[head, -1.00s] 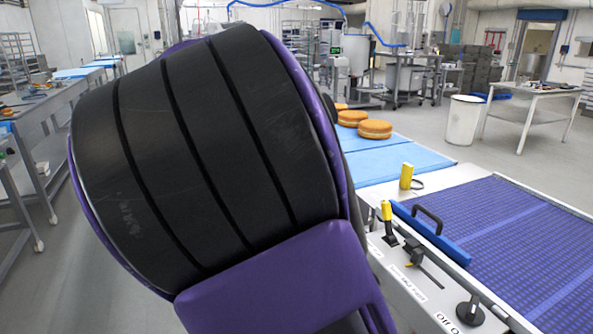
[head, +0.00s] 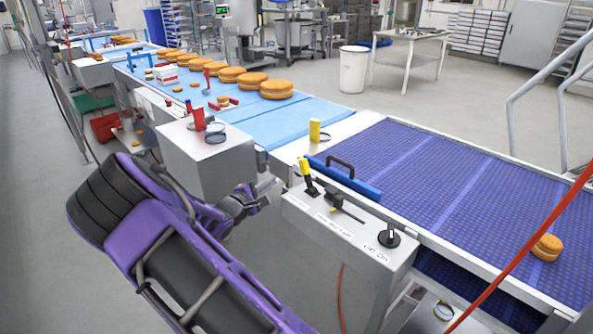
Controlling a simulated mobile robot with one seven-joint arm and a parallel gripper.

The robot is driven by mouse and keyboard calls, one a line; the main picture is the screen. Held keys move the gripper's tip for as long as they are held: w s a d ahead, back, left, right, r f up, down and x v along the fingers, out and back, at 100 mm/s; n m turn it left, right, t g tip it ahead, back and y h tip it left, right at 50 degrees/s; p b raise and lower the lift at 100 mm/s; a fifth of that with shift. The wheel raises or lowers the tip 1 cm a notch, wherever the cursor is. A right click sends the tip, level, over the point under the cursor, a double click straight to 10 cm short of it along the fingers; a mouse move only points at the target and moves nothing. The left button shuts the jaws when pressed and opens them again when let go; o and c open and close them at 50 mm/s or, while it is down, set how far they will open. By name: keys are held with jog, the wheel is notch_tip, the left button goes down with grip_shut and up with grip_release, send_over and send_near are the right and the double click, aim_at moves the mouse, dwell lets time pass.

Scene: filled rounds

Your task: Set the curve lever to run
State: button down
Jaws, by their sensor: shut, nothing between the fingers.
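A grey control box (head: 335,228) stands beside the purple-blue belt in the head view. On it are a yellow-topped black lever (head: 307,177), a low dark lever with a yellowish part (head: 342,209) and a black rotary knob (head: 389,237) by an off/on label. The other labels are too small to read, so I cannot tell for sure which is the curve lever. The yellow-topped lever stands up, slightly tilted. My gripper (head: 266,191) is shut and empty, left of the box and apart from the levers.
A blue bar with a black handle (head: 345,174) lies at the belt (head: 440,190) edge, behind the levers. A yellow block (head: 314,130) stands behind it. A grey cabinet (head: 205,155) stands left of my gripper. Filled rounds (head: 277,89) line the light-blue belt. A red cable (head: 530,245) crosses at right.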

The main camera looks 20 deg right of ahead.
aim_at(307, 175)
jog(key=shift+w+d, duration=0.1)
jog(key=shift+w+d+r+p, duration=0.15)
jog(key=shift+w+d, duration=0.25)
jog(key=shift+d, duration=1.05)
jog(key=shift+w+d+p, duration=0.25)
jog(key=shift+w+d, duration=0.2)
jog(key=shift+d, duration=1.05)
jog(key=shift+w+d+r+p, duration=0.15)
jog(key=shift+w+d, duration=0.25)
jog(key=shift+d, duration=1.05)
